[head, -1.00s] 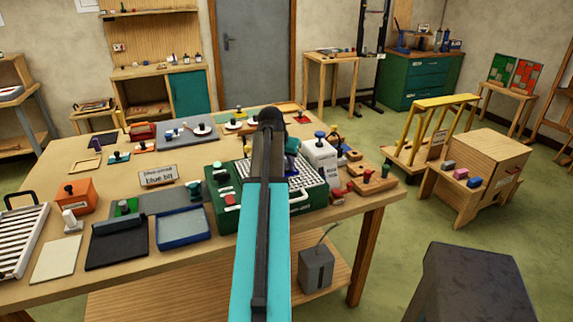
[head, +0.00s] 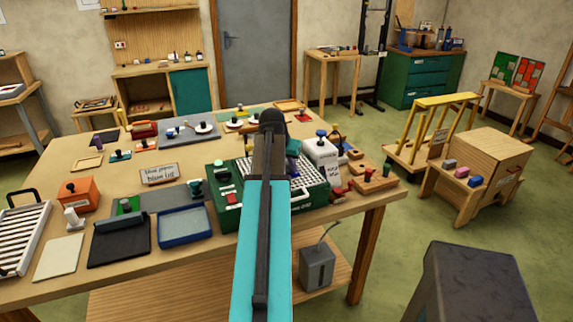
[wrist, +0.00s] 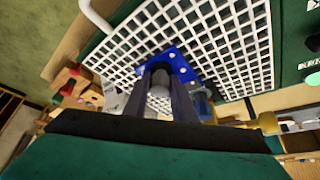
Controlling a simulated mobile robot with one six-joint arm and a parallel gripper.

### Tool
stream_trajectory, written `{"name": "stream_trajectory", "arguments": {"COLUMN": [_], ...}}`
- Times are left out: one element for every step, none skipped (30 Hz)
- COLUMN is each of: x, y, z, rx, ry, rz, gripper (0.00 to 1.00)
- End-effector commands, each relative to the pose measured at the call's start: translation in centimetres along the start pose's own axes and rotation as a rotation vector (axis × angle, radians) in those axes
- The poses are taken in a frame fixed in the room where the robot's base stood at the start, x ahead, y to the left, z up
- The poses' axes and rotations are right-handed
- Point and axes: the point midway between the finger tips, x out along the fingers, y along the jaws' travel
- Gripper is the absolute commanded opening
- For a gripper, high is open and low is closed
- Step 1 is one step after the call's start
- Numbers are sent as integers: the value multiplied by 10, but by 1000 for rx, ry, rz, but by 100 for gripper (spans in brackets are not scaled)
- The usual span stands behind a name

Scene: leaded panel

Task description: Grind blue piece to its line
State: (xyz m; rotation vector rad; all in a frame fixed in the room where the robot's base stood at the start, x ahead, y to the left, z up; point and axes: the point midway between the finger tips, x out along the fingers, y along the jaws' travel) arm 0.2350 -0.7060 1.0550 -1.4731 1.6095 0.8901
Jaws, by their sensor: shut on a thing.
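The blue piece (wrist: 178,66) shows in the wrist view as a flat blue plate with pale dots, over the white grid (wrist: 120,48) of the grinder. A grey knob stands between my fingers at the piece. My gripper (wrist: 160,85) is shut on the blue piece. I cannot tell whether the piece touches the grid. In the head view the green grinder (head: 228,212) with its white grid (head: 312,180) stands at the table's front right. My own arm hides the grinder's middle, my fingers and most of the piece there. Any line on the piece is too small to make out.
A white box (head: 320,155) with a blue knob stands at the grinder's back right. Wooden blocks with red knobs (head: 372,178) lie right of it. A blue-rimmed tray (head: 184,226) and a dark mat (head: 118,242) lie left. A small sign (head: 159,174) stands behind them.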

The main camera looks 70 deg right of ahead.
Motion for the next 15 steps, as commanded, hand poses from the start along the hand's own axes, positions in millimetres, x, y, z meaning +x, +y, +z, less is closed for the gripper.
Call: {"name": "stream_trajectory", "arguments": {"x": [-1,-2,-2,-2,-2,-3,-3,-4,-4,-4,-5,-5,-5,-6,-6], "y": [2,2,4,4,5,6,6,7,8,9,10,10,11,12,13], "z": [2,2,3,4,4,5,6,6,7,8,8,9,10,10,11], "rx": [0,0,0,0,0,0,0,0,0,0,0,0,0,0,0], "ry": [0,0,0,0,0,0,0,0,0,0,0,0,0,0,0], "rz": [0,0,0,0,0,0,0,0,0,0,0,0,0,0,0], "gripper": [4,4,4,4,4,4,4,4,4,4,4,4,4,4,4]}}
